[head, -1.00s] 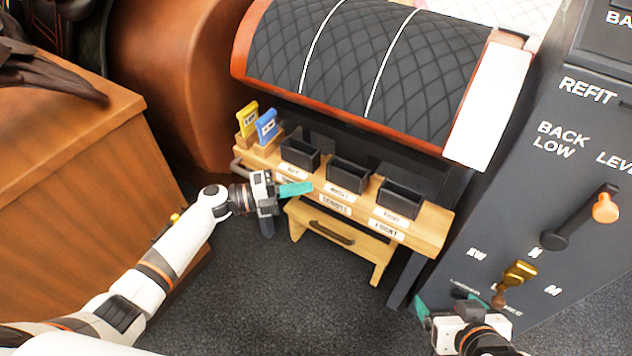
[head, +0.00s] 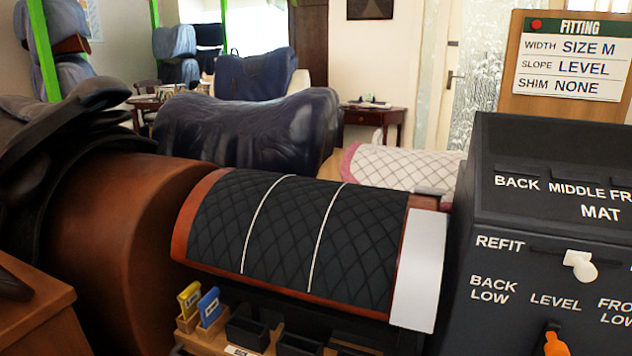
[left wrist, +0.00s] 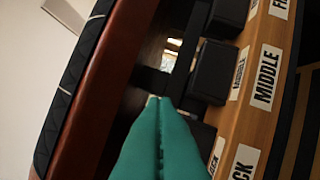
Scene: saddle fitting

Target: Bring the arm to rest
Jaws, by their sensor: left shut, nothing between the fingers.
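My left gripper (left wrist: 160,125) shows in the left wrist view with its two teal fingers pressed together and nothing between them. It points along the wooden shelf (left wrist: 238,110) with the label MIDDLE and the black bins (left wrist: 212,72), close beside them. How far the fingertips are from the bins I cannot tell. Neither gripper shows in the head view now. My right gripper is out of sight.
A black quilted pad (head: 300,235) lies over the brown form above the shelf. Yellow (head: 189,299) and blue (head: 208,306) tags stand in holders at the shelf's left end. A dark control panel (head: 500,285) stands at right, below a fitting board (head: 570,65) reading SIZE M, LEVEL, NONE.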

